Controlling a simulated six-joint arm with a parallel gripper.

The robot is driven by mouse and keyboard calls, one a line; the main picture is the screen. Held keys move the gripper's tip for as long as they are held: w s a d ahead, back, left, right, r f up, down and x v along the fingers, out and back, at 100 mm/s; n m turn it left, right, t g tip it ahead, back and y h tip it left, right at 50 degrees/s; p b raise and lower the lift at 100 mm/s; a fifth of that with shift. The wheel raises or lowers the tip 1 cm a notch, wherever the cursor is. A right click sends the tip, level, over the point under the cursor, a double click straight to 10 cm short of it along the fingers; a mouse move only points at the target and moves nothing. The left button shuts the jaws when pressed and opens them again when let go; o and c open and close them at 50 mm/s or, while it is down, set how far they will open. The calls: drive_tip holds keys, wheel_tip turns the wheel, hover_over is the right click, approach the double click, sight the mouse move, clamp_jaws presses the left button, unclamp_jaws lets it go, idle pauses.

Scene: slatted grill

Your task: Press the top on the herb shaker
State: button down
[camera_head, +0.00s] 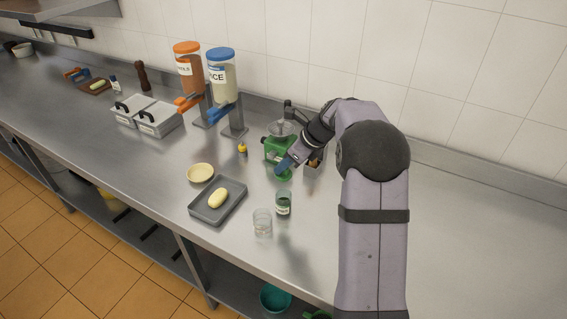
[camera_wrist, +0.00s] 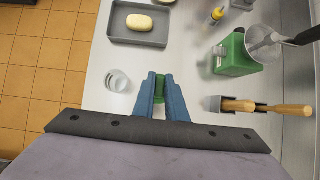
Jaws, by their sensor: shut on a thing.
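The herb shaker (camera_head: 283,204) is a small clear jar with dark green contents and a pale label, standing upright on the steel counter. My gripper (camera_head: 281,168) has blue fingers, shut on a green piece that looks like the shaker's top (camera_head: 282,175). It holds this piece above and slightly behind the jar in the head view, apart from it. In the wrist view my gripper (camera_wrist: 161,90) shows the green top (camera_wrist: 159,83) between its fingers, mostly hidden by them. I cannot make out the jar in the wrist view.
An empty glass (camera_head: 262,223) stands near the jar. A grey tray (camera_head: 199,211) with a yellow oval block and a cream bowl (camera_head: 200,173) lie left. The counter at right is clear.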

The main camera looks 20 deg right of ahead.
wheel_tip(320, 180, down, 7)
drive_tip(key=b, duration=0.3)
drive_tip(key=shift+b, duration=0.4)
drive_tip(key=shift+p, duration=0.9)
idle(1.7)
drive_tip(key=shift+f+b, duration=0.55)
drive_tip(key=shift+f, duration=0.4)
idle(0.3)
drive_tip(key=c, duration=1.7)
unclamp_jaws()
drive_tip(key=shift+b+v, duration=1.1)
drive_tip(key=shift+v, duration=2.6)
